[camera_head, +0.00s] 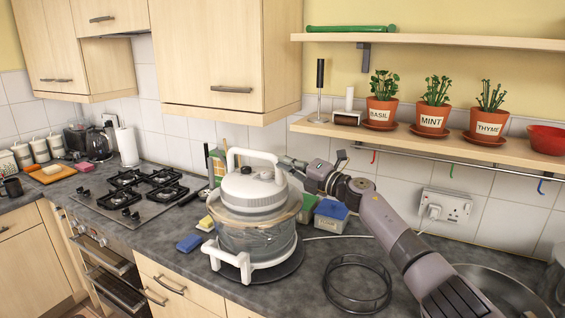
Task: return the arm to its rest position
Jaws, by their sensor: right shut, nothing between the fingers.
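My right arm comes in from the lower right and reaches up and left over the worktop. Its gripper (290,162) is at the far right side of a white and clear appliance (258,237), close to the lid. The gripper is small in view and shut, with nothing seen in it. I cannot tell whether it touches the appliance. My left gripper is not in view.
A blue-and-white box (331,215) stands under the arm. A black wire ring (357,283) lies on the worktop in front of it. A metal sink (497,287) is at lower right. A shelf (420,144) with potted herbs hangs above the arm.

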